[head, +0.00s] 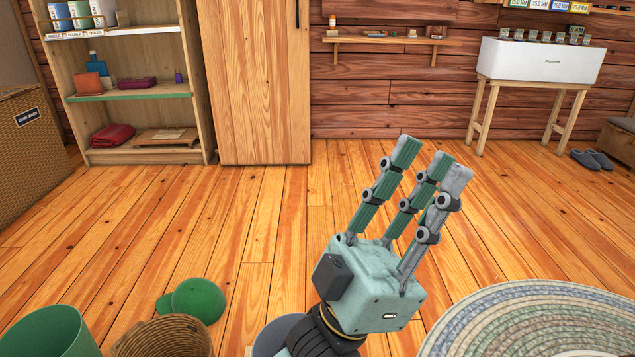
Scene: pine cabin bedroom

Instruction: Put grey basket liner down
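I cannot make out a grey basket liner for certain. A wicker basket (165,338) stands on the floor at the bottom left, cut off by the lower edge, and little of its inside shows. My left gripper (430,166) is raised right of centre with its three fingers straight and apart. It is open, and nothing shows between the fingers. A grey-blue rounded thing (268,340) shows partly behind my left wrist at the bottom; I cannot tell what it is. My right gripper is out of view.
A green cap (200,300) and a green bin (48,335) are by the basket. A braided rug (540,320) lies at the lower right. Shelves (132,97), a wooden cabinet (252,85) and a white planter stand (535,60) line the back. The middle floor is clear.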

